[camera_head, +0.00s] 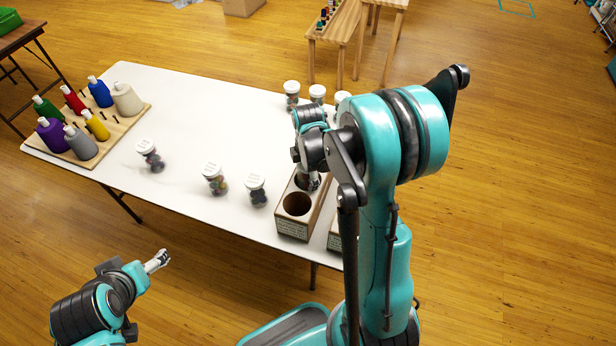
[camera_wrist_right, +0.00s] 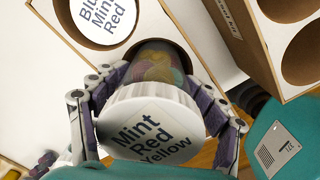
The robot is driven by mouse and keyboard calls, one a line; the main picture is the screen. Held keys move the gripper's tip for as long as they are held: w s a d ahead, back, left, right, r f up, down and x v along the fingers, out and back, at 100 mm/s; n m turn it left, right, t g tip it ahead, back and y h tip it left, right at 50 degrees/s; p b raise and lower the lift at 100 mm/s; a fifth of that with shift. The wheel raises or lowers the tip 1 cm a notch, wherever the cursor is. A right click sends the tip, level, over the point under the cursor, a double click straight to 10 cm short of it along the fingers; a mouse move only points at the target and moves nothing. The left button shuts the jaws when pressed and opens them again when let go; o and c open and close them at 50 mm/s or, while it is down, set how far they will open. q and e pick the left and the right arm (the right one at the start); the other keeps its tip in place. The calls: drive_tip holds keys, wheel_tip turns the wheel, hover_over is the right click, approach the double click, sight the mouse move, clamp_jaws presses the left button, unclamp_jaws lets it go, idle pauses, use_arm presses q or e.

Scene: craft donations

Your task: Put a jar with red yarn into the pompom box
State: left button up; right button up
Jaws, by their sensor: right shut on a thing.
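My right gripper (camera_head: 308,172) is shut on a jar (camera_wrist_right: 152,125) with a white lid reading "Mint Red Yellow". In the right wrist view, its clear body shows reddish, yellow and greenish contents over a round hole of a wooden box (camera_head: 291,226); how deep it sits is unclear. In the head view, my arm and gripper mostly hide this jar. A jar lidded "Blue Mint Red" (camera_wrist_right: 104,18) sits in another hole. The front hole (camera_head: 297,204) looks empty. The box's label is too small to read. My left gripper (camera_head: 157,261) is off the table's front; its opening is unclear.
A second box (camera_wrist_right: 262,45) with empty holes stands to the right. Loose jars stand on the white table (camera_head: 205,125): three in front (camera_head: 150,155) (camera_head: 215,179) (camera_head: 256,190), others at the back (camera_head: 292,95).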

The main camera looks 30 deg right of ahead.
drive_tip(key=shift+o, duration=0.7)
drive_tip(key=shift+s+a+f, duration=0.1)
drive_tip(key=shift+f, duration=0.75)
drive_tip(key=shift+w+f, duration=0.15)
drive_tip(key=shift+w, duration=0.2)
drive_tip(key=shift+c, duration=0.8)
drive_tip(key=shift+s, duration=0.1)
drive_tip(key=shift+c, duration=0.3)
drive_tip(key=shift+c, duration=0.3)
drive_tip(key=shift+s, duration=0.45)
drive_tip(key=shift+w, duration=0.5)
drive_tip(key=o, duration=1.9)
drive_tip(key=shift+c, duration=0.2)
